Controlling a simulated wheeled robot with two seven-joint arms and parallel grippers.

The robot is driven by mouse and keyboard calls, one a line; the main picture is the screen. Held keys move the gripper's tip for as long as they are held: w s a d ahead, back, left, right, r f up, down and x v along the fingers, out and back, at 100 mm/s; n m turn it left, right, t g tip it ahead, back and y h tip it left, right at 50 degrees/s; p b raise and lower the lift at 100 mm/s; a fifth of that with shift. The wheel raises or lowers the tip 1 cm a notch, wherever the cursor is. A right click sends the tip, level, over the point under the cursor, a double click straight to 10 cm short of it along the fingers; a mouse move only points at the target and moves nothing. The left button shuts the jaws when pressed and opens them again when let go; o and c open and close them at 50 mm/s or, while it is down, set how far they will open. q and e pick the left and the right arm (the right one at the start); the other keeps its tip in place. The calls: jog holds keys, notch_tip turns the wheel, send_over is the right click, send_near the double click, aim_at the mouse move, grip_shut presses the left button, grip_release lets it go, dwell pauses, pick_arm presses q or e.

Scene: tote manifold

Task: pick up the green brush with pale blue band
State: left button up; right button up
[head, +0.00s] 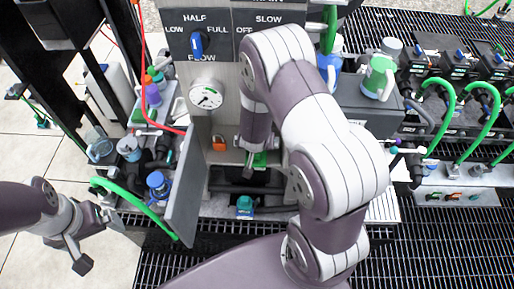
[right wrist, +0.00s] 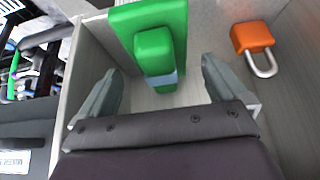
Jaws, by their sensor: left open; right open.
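The green brush with pale blue band (right wrist: 153,48) shows in the right wrist view, a green block shape with a pale blue band near its lower end. It lies against or in front of a flat green piece (right wrist: 120,22); I cannot tell whether the two are joined. My right gripper (right wrist: 161,68) is open, one finger on each side of the brush, with gaps to both. In the head view, green (head: 260,159) shows beside the right gripper, mostly hidden by my arm. My left gripper (head: 98,242) is open and empty at the lower left.
Pale walls enclose the brush. A grey open door (head: 185,190), a gauge (head: 206,97) and green hoses (head: 130,198) stand left of my right arm.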

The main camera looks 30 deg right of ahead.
jog(key=shift+w+d+f, duration=0.2)
jog(key=shift+d+f, duration=0.05)
jog(key=shift+f, duration=0.35)
jog(key=shift+w+f, duration=0.2)
jog(key=shift+w, duration=0.05)
jog(key=shift+w+f, duration=0.1)
jog(key=shift+w, duration=0.1)
jog(key=shift+s, duration=0.2)
jog(key=c, duration=1.2)
jog(key=shift+c, duration=0.5)
pick_arm(q)
jog(key=shift+w, duration=0.25)
pick_arm(e)
jog(key=shift+w, duration=0.1)
